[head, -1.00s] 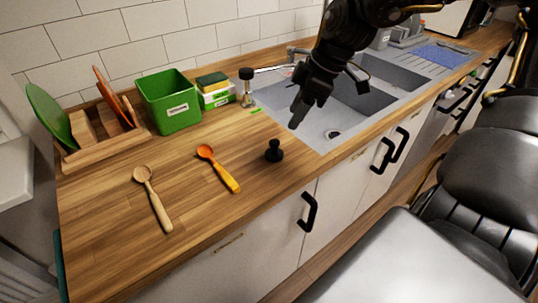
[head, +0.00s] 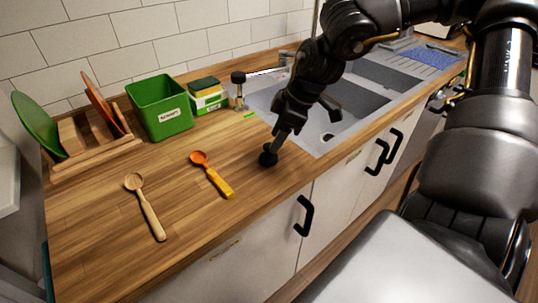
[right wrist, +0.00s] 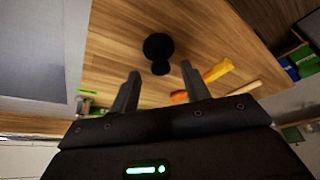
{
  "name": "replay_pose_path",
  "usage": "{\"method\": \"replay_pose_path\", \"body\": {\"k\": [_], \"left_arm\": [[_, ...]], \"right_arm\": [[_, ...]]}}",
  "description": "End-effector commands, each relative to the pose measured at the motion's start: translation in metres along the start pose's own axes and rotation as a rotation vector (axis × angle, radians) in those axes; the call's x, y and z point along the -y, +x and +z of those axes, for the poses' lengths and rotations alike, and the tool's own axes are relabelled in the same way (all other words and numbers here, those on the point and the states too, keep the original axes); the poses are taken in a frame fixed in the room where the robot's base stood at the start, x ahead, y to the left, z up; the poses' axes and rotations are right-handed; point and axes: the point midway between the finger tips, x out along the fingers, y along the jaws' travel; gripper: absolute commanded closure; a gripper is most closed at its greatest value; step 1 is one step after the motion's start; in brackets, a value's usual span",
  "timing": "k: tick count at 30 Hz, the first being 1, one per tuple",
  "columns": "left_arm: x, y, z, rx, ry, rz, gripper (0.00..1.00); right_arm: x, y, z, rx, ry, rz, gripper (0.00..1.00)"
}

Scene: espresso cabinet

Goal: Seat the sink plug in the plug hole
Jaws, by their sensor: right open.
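The black sink plug (head: 268,158) stands on the wooden counter, left of the sink. My right gripper (head: 276,146) is right at it, coming down from above, its fingers partly covering it in the head view. In the right wrist view the plug (right wrist: 158,46) lies just ahead of the open fingertips (right wrist: 160,70), its small knob end in line with the gap. I cannot tell whether the fingers touch it. The plug hole (head: 327,137) shows in the near part of the grey sink (head: 310,145). My left gripper is not in view.
An orange-and-yellow spoon (head: 212,174) and a wooden spoon (head: 146,207) lie left of the plug. A green bin (head: 160,108), sponge boxes (head: 208,97) and a plate rack (head: 95,154) stand along the wall. The counter's front edge is close to the plug.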

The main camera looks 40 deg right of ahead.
Motion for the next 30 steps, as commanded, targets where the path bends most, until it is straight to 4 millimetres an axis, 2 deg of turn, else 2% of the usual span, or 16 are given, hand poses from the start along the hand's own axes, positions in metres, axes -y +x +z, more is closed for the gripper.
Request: {"method": "replay_pose_path", "body": {"k": [9,20,30], "left_arm": [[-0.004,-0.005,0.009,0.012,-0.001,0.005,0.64],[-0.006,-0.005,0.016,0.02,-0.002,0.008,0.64],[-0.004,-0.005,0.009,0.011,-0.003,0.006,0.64]], "right_arm": [[0.001,0.038,-0.004,0.004,0.001,-0.002,0.53],[0.0,0.045,-0.004,0.0,0.0,0.0,0.53],[0.0,0.045,-0.004,0.0,0.0,0.0,0.98]]}}
